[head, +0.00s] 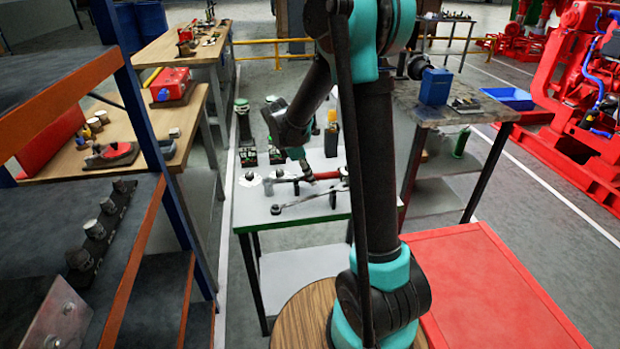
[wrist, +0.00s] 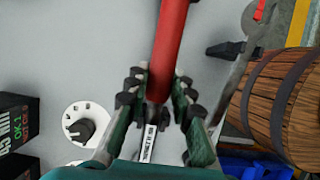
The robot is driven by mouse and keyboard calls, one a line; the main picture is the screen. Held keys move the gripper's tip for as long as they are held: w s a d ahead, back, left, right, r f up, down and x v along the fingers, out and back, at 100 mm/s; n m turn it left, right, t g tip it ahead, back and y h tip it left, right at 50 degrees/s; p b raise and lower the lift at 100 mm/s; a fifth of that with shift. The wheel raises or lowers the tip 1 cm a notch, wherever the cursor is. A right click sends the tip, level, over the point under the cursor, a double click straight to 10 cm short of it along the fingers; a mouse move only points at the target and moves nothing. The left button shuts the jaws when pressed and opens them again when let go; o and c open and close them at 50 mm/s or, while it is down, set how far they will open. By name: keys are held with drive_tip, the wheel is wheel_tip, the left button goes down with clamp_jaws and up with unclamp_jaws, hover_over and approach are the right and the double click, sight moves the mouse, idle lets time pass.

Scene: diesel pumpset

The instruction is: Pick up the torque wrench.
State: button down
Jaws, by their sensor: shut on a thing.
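The torque wrench, with a red handle (wrist: 171,45) and a metal shaft (wrist: 149,140), runs between my fingers in the wrist view. My gripper (wrist: 157,92) is shut on it, one finger on each side near where the red handle meets the shaft. In the head view the red handle (head: 327,175) shows just right of my gripper (head: 308,174), over the light grey table (head: 240,215). I cannot tell whether the wrench touches the table. My arm hides part of the table's right side.
Another long tool (head: 305,200) lies in front on the same table. A black knob on a white disc (wrist: 82,128) and dark boxes (wrist: 15,130) are left of my gripper. A wooden barrel (wrist: 285,100) is at right. A blue-posted shelf (head: 150,130) stands left.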

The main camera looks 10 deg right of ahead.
drive_tip(key=shift+r, duration=0.1)
wheel_tip(320, 180, up, 20)
idle(0.5)
drive_tip(key=c, duration=1.8)
unclamp_jaws()
drive_tip(key=shift+c, duration=0.2)
clamp_jaws()
